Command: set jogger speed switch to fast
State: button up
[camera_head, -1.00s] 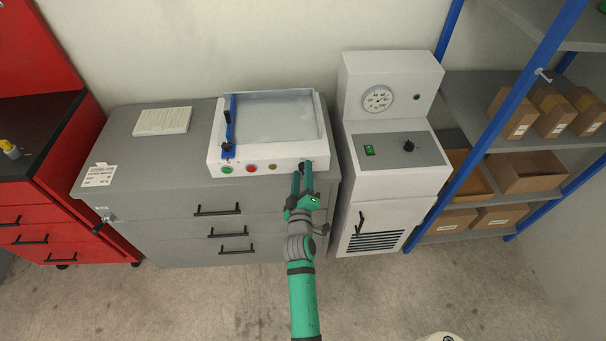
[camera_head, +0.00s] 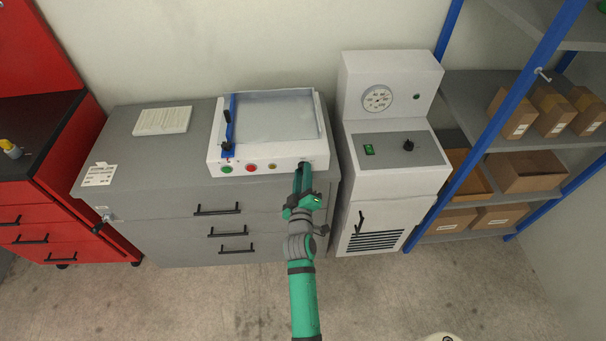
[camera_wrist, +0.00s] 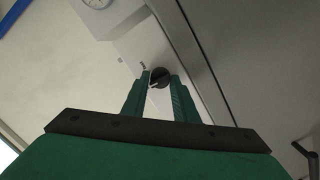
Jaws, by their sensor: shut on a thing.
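The jogger (camera_head: 216,158) is a white box with a shallow grey tray, standing on a grey drawer cabinet. Its front face has a green, a red and a small amber button. The speed switch is a small dark round knob (camera_wrist: 160,73) with a pale pointer mark, at the right end of that front face. My gripper (camera_head: 303,167) reaches up to it from the front. In the wrist view, the fingertips sit on either side of the knob, shut on it. In the head view, the fingers mostly hide the knob, and I cannot read its setting.
A blue guide bar with black handles (camera_head: 229,122) runs along the jogger's left side. A white machine (camera_head: 400,176) with a gauge and its own black knob stands close on the right. A paper stack (camera_head: 162,120) lies on the cabinet (camera_head: 150,210). Open floor lies in front.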

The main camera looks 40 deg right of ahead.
jog(key=m, duration=0.5)
jog(key=shift+r+m+y, duration=0.2)
jog(key=shift+m+y, duration=0.1)
jog(key=m, duration=0.4)
jog(key=shift+r+y, duration=0.15)
jog(key=shift+y, duration=0.15)
jog(key=shift+r+m, duration=0.1)
jog(key=shift+m, duration=0.2)
jog(key=o, duration=1)
jog(key=shift+d, duration=0.2)
jog(key=v, duration=1.1)
jog(key=shift+d, duration=0.1)
